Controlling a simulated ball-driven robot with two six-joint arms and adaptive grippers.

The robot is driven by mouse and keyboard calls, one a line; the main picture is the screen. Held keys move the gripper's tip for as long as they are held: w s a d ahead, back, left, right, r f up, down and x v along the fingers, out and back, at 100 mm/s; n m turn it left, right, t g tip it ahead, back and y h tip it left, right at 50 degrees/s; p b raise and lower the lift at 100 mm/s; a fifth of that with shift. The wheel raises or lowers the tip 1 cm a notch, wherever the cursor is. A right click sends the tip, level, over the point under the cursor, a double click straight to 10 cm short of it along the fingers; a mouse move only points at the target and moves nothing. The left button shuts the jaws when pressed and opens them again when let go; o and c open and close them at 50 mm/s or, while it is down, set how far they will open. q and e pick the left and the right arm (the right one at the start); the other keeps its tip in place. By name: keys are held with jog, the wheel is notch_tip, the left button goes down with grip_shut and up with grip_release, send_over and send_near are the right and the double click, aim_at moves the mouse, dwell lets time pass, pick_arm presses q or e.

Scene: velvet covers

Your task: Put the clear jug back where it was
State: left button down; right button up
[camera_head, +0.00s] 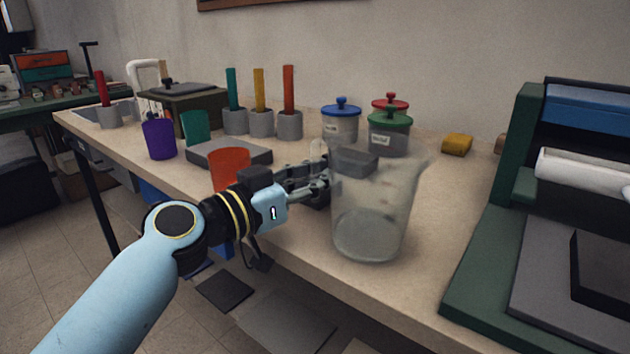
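The clear jug (372,215) is upright over the front part of the beige table, with its spout to the right. I cannot tell whether its base touches the table. My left gripper (318,183) is at the jug's left side, with its fingers closed around the handle; part of the clear handle shows just above them. The fingertips are partly hidden by the gripper itself. My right gripper is not in view.
Close by are an orange cup (229,166), a grey slab (228,153), a grey block (355,162) behind the jug and lidded jars (389,138). A green-framed machine (500,230) stands at right. Bare table (440,200) lies between jug and machine.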

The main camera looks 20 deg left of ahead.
pick_arm(q)
jog(key=shift+s+r, duration=0.15)
jog(key=shift+s, duration=0.1)
jog(key=shift+w+f, duration=0.1)
jog(key=shift+f, duration=0.1)
jog(key=c, duration=1.6)
grip_release()
jog(key=shift+c, duration=0.2)
jog(key=shift+o, duration=0.8)
jog(key=shift+r, duration=0.2)
jog(key=b+v, duration=0.2)
jog(key=v, duration=1)
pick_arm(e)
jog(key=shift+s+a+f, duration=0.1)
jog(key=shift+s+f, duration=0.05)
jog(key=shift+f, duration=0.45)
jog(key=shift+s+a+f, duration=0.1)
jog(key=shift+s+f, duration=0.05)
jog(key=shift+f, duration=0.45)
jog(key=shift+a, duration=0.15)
